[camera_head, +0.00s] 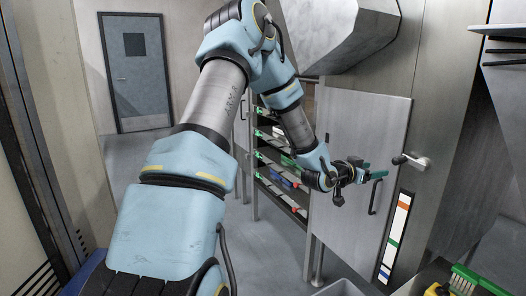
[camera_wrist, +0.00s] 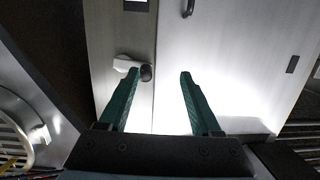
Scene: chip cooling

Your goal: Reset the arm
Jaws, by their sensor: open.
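My blue arm reaches forward across the middle of the head view. My gripper (camera_head: 370,175) is at its end, in front of a grey cabinet door (camera_head: 350,130) and close to the door's dark handle. In the wrist view my gripper (camera_wrist: 160,85) shows two green fingers spread apart with nothing between them. The cabinet door (camera_wrist: 225,70) is bright behind the fingers, and a lever handle (camera_wrist: 130,67) shows near the left finger. I cannot tell whether a finger touches anything.
A lever handle (camera_head: 410,160) sticks out right of the door. Shelves with coloured items (camera_head: 275,160) stand behind my arm. A hood (camera_head: 335,35) hangs above. A green brush (camera_head: 470,280) lies at the lower right.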

